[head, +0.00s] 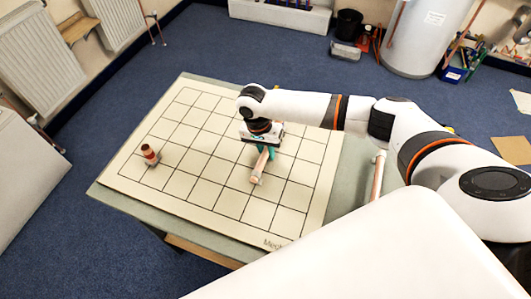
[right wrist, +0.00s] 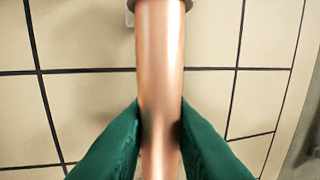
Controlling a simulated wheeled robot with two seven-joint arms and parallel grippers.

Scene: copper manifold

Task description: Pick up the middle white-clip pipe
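A copper pipe (head: 259,168) lies on the gridded board, under my right gripper (head: 265,150). In the right wrist view the copper pipe (right wrist: 160,60) runs up the picture between the two green fingers (right wrist: 160,140). Both fingers press against its sides, and the gripper looks shut on it. A dark ring crosses the pipe at the top edge, with a small white piece (right wrist: 129,14) beside it. Part of the pipe is hidden by the gripper in the head view. My left gripper is not in view.
A short copper fitting (head: 149,153) stands at the left of the board (head: 215,190). Another pipe with a white end (head: 378,172) is at the table's right side, close below my right arm. The board's left and front parts are mostly clear.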

